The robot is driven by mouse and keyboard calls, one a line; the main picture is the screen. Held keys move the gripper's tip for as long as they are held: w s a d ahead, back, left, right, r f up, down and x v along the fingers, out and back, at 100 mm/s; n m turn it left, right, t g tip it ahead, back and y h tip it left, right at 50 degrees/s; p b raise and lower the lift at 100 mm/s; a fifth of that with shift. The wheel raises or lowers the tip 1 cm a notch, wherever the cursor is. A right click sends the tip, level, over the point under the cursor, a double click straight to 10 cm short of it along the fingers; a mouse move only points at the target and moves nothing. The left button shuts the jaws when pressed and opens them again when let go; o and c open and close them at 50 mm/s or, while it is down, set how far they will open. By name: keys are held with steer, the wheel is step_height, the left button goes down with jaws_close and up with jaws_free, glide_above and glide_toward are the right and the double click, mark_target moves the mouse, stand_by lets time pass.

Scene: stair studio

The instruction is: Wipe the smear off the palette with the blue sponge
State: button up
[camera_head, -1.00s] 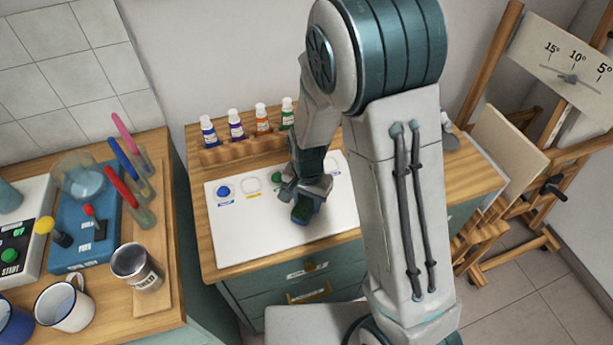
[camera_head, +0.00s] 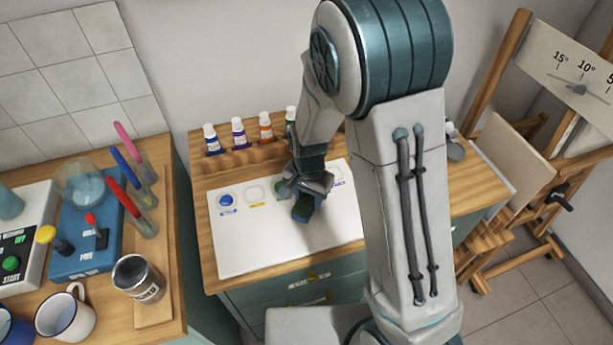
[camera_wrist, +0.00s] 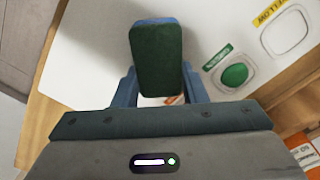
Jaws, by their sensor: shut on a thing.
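My gripper (camera_head: 308,188) is shut on the blue sponge (camera_head: 304,212). The sponge's dark green face shows large in the wrist view (camera_wrist: 158,60), between my fingers. The sponge is low over the white palette (camera_head: 245,245); I cannot tell whether it touches it. The palette lies flat on the wooden desktop. Its blue paint well (camera_head: 226,201) and empty yellow-labelled well (camera_head: 255,192) show along the back. The green well is partly behind my gripper, but shows clearly in the wrist view (camera_wrist: 234,75). I see no smear on the visible palette; my arm and sponge hide part of it.
A wooden rack (camera_head: 230,160) of paint bottles stands behind the palette. On the left bench (camera_head: 185,315) are a metal can (camera_head: 137,277), a mug (camera_head: 66,312), a blue device (camera_head: 82,242) and capped tubes. An easel (camera_head: 500,150) stands right. The palette's front left is clear.

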steer(key=shift+s+r+p, duration=0.25)
steer(key=shift+r+p, duration=0.3)
steer(key=shift+r, duration=0.6)
steer(key=shift+a+r+p, duration=0.1)
steer(key=shift+r+p, duration=1.5)
steer(key=shift+r, duration=0.55)
steer(key=shift+f, duration=0.1)
